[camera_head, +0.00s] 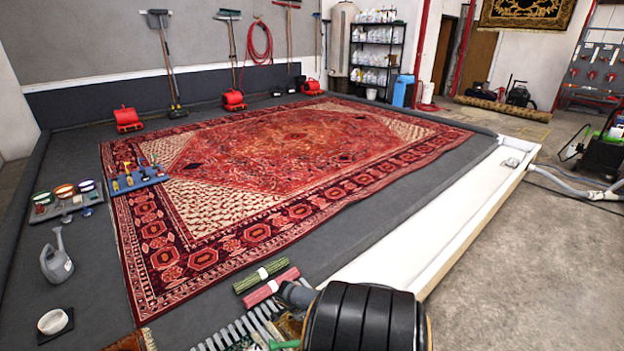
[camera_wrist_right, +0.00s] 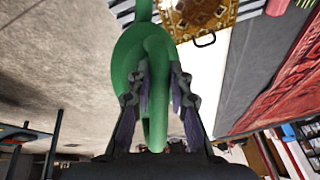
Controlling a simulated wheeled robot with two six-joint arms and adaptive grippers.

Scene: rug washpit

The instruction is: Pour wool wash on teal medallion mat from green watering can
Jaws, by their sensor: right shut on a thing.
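In the right wrist view my right gripper (camera_wrist_right: 156,92) is shut on the handle of the green watering can (camera_wrist_right: 128,58). The can's rounded green body fills the upper middle of that view, and its far end is cut off by the frame edge. In the head view only a small green piece (camera_head: 284,345) shows at the bottom edge, beside my dark arm, which hides the rest. I cannot make out a teal medallion mat for certain. My left gripper is in no view.
A large red rug (camera_head: 270,150) covers the dark floor. A grey watering can (camera_head: 56,262) and a white bowl (camera_head: 53,322) stand at left. Green (camera_head: 260,275) and red (camera_head: 270,287) rolls lie near a grey slatted rack (camera_head: 240,331). A white trough (camera_head: 440,235) runs at right.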

